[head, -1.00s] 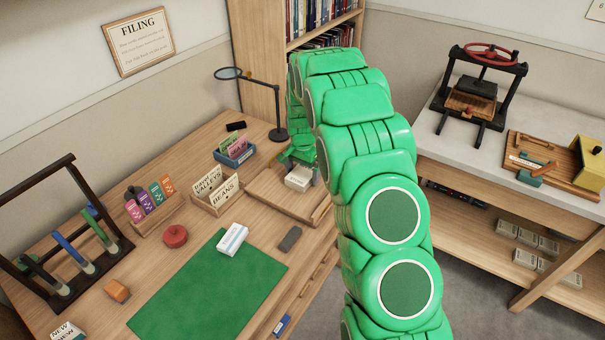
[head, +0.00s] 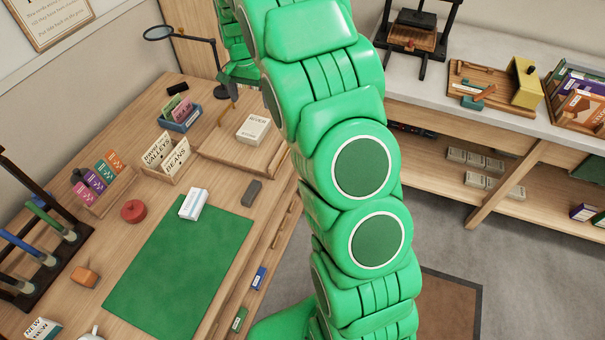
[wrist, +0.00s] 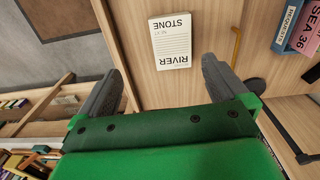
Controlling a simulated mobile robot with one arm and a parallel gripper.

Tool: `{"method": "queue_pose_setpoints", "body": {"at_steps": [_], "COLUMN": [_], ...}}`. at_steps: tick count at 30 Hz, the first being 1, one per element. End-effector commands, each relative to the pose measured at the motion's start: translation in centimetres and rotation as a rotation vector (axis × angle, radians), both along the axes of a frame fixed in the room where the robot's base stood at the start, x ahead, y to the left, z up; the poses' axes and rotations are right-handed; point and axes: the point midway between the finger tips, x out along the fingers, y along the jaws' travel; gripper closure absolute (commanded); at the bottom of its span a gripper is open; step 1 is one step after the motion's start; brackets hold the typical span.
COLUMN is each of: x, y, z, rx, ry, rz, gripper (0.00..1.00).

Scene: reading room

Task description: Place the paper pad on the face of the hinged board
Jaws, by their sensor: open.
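The paper pad (head: 252,129), a white block, lies flat on the wooden face of the hinged board (head: 226,143) on the desk. In the wrist view the pad (wrist: 172,45) shows the print "RIVER STONE", upside down, with bare wood around it. My gripper (wrist: 162,80) is open and empty. Its two dark fingers stand apart, with the pad beyond their tips and not touched by them. In the head view my gripper (head: 243,72) is above the far end of the board, partly hidden by my arm.
A green mat (head: 175,265) with a white box (head: 193,204) lies nearer. A dark grey block (head: 251,193), a card holder (head: 185,178), a blue tray (head: 180,121) and a magnifier lamp (head: 215,62) stand around the board. A side bench (head: 490,115) is at right.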

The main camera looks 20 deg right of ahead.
Motion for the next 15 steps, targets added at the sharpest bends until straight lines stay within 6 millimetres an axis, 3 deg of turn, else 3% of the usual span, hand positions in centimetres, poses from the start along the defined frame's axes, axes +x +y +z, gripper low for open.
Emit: {"method": "queue_pose_setpoints", "body": {"at_steps": [3,15], "x": [-2.4,-11.5], "y": [0.0,0.2], "z": [2.3,7.8], "rx": [-0.003,-0.002], "ry": [0.002,0.033], "rz": [0.038,0.175], "gripper": [0.00,0.00]}}
